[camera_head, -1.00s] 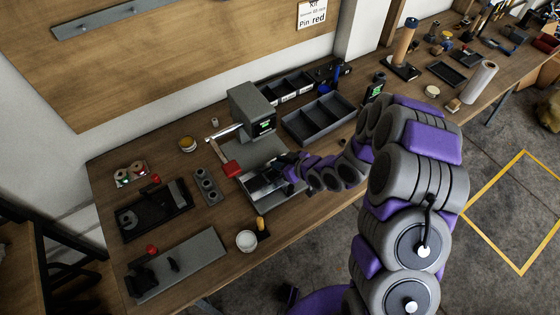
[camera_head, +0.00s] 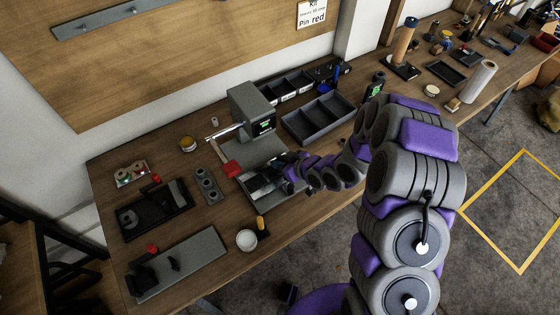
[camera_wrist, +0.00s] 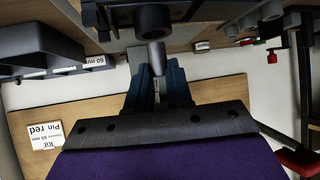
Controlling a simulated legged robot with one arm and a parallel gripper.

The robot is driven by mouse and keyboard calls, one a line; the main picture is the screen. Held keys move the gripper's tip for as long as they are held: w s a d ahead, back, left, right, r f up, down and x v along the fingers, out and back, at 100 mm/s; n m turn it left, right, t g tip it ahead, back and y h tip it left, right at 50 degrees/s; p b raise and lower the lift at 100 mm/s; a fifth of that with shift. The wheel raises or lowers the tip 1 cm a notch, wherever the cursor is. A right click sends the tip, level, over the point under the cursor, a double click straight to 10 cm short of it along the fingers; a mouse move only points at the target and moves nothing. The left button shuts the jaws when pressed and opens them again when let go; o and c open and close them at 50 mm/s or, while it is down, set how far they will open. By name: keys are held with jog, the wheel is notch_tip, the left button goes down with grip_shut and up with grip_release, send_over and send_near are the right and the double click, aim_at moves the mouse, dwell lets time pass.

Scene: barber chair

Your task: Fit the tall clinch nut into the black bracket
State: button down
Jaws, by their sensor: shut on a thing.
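My gripper (camera_wrist: 155,85) is shut on a small grey cylindrical piece (camera_wrist: 157,58), probably the tall clinch nut. In the wrist view, which looks upside down, this light grey piece shows between the blue fingertips and meets a wider dark cylinder (camera_wrist: 153,20). I cannot tell whether they are one part or only in line. In the head view my gripper (camera_head: 268,183) is low in front of the grey bench press (camera_head: 250,107), over its base. The black bracket cannot be made out for certain; the arm and fingers cover part of that area.
A red lever handle (camera_head: 231,169) is close left of my gripper. A grey block with holes (camera_head: 207,186) and a black tray (camera_head: 155,212) lie farther left. A white cup (camera_head: 247,240) stands in front. A divided bin (camera_head: 318,119) stands behind, to the right.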

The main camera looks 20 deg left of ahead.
jog(key=shift+f, duration=1.1)
dwell(0.6)
jog(key=c, duration=0.9)
grip_release()
jog(key=shift+c, duration=0.2)
jog(key=p+v, duration=0.5)
jog(key=v, duration=1.2)
jog(key=shift+d, duration=0.15)
